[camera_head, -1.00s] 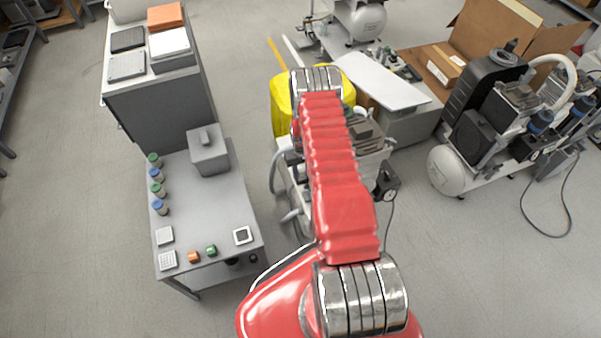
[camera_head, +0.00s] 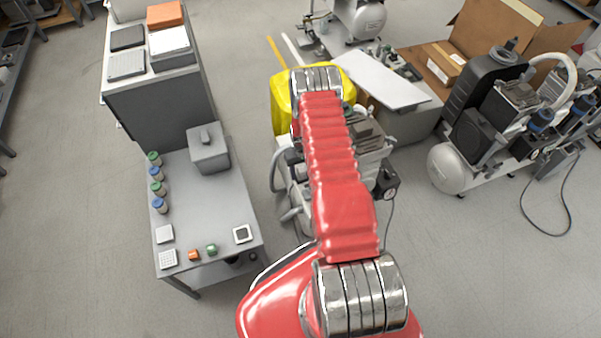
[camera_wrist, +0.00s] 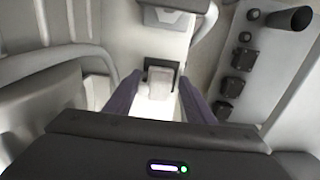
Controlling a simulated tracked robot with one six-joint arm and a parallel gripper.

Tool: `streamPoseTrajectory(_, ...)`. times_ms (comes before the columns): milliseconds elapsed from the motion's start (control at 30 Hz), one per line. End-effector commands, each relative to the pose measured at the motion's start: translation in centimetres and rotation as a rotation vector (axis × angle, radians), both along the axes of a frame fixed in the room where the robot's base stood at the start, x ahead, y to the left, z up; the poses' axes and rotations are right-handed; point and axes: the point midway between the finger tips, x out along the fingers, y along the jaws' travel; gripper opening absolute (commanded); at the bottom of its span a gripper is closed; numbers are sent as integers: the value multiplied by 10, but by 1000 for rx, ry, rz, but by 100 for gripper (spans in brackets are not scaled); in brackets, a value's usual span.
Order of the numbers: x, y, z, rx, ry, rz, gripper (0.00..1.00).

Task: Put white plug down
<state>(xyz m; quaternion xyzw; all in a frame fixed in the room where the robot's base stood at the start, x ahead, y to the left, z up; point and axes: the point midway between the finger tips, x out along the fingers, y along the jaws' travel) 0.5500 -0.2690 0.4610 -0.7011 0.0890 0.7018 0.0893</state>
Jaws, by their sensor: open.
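In the wrist view the white plug (camera_wrist: 160,80) is a small pale block. It sits at a dark-edged square on a light surface, between the two dark fingers of my gripper (camera_wrist: 158,88). The fingers are open, one on each side of the plug, and I cannot tell whether either touches it. The lower part of the plug is bright and its base is hard to make out. In the head view my gripper and the plug are hidden behind my arm and the yellow cover.
In the wrist view, several black sockets (camera_wrist: 237,87) line a panel on the right, and pale curved walls stand close on the left. In the head view, a grey table (camera_head: 205,210) stands left and a compressor (camera_head: 455,165) right. Floor between is partly clear.

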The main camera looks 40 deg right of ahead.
Motion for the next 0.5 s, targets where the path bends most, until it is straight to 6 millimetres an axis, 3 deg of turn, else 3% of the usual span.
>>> streamPoseTrajectory(500,1,-1,56,-2,-3,0,49)
